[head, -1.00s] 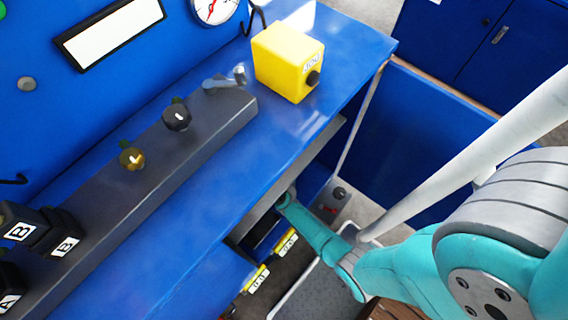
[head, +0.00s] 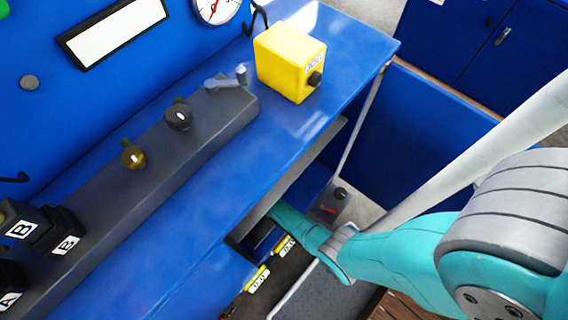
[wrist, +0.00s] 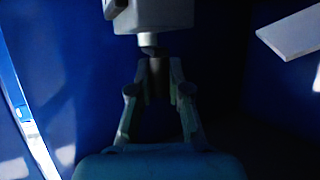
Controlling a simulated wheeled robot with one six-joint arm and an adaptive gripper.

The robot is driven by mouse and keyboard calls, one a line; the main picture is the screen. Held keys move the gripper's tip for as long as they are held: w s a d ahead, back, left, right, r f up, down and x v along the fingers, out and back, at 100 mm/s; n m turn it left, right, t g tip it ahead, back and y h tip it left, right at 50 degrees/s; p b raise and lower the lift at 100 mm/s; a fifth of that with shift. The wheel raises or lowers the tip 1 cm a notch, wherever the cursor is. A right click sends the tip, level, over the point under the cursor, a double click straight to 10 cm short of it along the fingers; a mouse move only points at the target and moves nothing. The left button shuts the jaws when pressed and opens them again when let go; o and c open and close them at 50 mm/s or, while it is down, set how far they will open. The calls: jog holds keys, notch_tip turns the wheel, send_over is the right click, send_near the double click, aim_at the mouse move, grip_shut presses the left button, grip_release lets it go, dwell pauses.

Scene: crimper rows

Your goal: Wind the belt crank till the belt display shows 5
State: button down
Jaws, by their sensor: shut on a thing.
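In the wrist view my gripper (wrist: 158,68) is closed around a dark upright piece (wrist: 154,80), dimly lit. It hangs by a short pale neck below a pale block (wrist: 155,15). I take the dark piece to be the crank's grip, but the shade hides its shape. In the head view my arm reaches in under the blue bench top, which hides the gripper and the crank. Two yellow-framed displays, a nearer one (head: 257,278) and a farther one (head: 286,246), sit below the bench edge. Their digits are too small to read surely, and I cannot tell which is the belt display.
The blue bench top (head: 225,185) carries a grey rail (head: 150,165) with knobs and a small lever. A yellow box (head: 286,62) stands behind. In the wrist view a pale slab (wrist: 290,36) is upper right.

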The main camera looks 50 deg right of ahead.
jog(key=shift+w+m+g+h, duration=0.3)
jog(key=shift+m+g+h, duration=0.2)
jog(key=shift+m+g, duration=0.2)
jog(key=c, duration=1.1)
grip_release()
jog(key=shift+a, duration=0.15)
jog(key=v, duration=1.2)
jog(key=shift+r, duration=0.15)
